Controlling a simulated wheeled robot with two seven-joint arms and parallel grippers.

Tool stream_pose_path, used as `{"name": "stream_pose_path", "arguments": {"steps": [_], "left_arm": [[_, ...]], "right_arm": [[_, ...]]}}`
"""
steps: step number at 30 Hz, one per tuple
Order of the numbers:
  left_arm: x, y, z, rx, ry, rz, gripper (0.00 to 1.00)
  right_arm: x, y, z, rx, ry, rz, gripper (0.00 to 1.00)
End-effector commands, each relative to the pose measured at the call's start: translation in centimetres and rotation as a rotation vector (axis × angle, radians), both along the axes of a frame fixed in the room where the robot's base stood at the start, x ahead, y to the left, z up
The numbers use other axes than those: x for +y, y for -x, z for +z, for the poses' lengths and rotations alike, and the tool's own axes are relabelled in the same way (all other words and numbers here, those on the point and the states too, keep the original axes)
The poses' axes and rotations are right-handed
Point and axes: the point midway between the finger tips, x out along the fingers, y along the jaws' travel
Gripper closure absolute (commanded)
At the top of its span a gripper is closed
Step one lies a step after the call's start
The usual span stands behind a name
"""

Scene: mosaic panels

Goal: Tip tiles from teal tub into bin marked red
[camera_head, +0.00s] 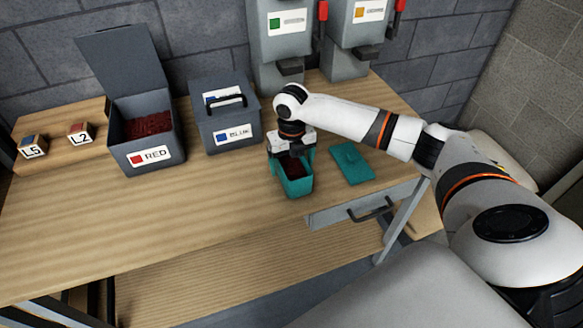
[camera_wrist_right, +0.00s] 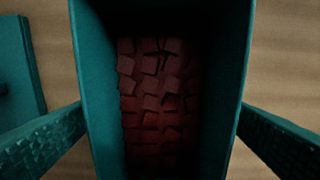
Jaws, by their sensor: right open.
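The teal tub (camera_head: 298,188) stands upright on the table, open at the top, with dark red tiles (camera_wrist_right: 155,90) inside. My right gripper (camera_head: 291,156) is over the tub's far end. The right wrist view looks down into the tub (camera_wrist_right: 92,60), with one open finger on each side of it; I cannot tell whether they touch its walls. The grey bin marked RED (camera_head: 120,158) stands to the left, its lid raised, with red tiles (camera_head: 148,125) in it. My left gripper is not in view.
A teal lid (camera_head: 350,162) lies right of the tub. A closed grey bin marked BLUE (camera_head: 232,115) stands between the tub and the red bin. Blocks marked L5 (camera_head: 32,146) and L2 (camera_head: 80,132) are at left. Two grey dispensers (camera_head: 283,45) stand behind. The table front-left is clear.

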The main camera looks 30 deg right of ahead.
Motion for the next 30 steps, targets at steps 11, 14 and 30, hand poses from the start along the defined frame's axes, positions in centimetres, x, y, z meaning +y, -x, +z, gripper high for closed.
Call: {"name": "stream_pose_path", "arguments": {"steps": [11,14,30], "left_arm": [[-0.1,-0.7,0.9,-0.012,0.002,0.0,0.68],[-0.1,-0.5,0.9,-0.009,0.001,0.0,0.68],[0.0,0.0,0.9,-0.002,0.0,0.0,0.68]], "right_arm": [[0.1,0.1,-2.8,-0.001,0.0,0.001,0.11],[0.1,0.0,-2.8,-0.001,0.0,0.001,0.11],[0.1,-0.1,-2.6,-0.004,-0.001,0.0,0.8]]}}
